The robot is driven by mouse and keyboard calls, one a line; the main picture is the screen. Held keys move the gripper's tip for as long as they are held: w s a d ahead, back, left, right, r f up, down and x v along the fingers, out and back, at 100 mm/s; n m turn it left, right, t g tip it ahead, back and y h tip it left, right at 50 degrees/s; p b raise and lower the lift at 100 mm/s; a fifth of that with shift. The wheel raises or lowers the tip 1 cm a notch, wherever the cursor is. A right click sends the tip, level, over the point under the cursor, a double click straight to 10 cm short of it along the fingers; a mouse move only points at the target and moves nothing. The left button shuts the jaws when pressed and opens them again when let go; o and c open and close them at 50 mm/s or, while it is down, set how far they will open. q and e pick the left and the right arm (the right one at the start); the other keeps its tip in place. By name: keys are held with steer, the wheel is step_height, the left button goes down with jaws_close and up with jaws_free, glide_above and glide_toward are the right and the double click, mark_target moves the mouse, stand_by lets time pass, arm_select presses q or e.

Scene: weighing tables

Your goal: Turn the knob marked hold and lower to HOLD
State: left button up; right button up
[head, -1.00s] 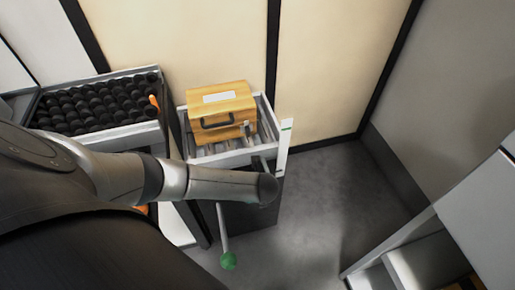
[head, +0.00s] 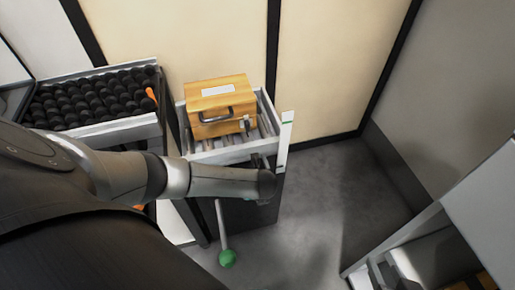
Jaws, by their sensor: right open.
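I cannot make out the knob marked hold and lower, nor its lettering. The front of the small table (head: 225,155) is partly hidden behind my arm. On that table's open tray stands a wooden box (head: 205,104) with a dark handle and a white label. A lever with a green ball (head: 227,258) sticks out below the arm. My right gripper (head: 261,161) is mostly hidden behind its own wrist, near the tray's front right corner. Its small dark fingers look apart, with nothing seen between them. I cannot tell whether they touch anything. My left gripper does not show.
A tray of black rounded pieces (head: 95,98) stands to the left, with an orange item (head: 151,94) at its right edge. A white upright strip (head: 285,138) with green marks stands at the table's right corner. Grey floor (head: 330,195) is clear to the right. A grey cabinet (head: 490,205) stands lower right.

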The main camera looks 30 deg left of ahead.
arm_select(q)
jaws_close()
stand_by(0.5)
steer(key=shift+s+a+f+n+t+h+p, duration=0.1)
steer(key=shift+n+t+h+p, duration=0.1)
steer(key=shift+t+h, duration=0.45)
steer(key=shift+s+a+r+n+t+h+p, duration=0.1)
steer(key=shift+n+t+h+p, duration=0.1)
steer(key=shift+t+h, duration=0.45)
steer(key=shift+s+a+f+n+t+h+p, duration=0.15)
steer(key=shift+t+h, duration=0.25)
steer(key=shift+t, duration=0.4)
arm_select(e)
steer(key=shift+s+d+r+g+h, duration=0.1)
steer(key=shift+s+d+g+h, duration=0.4)
steer(key=shift+s+d+g, duration=0.6)
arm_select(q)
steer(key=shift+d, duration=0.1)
arm_select(e)
steer(key=shift+w+d, duration=0.1)
steer(key=shift+w, duration=0.05)
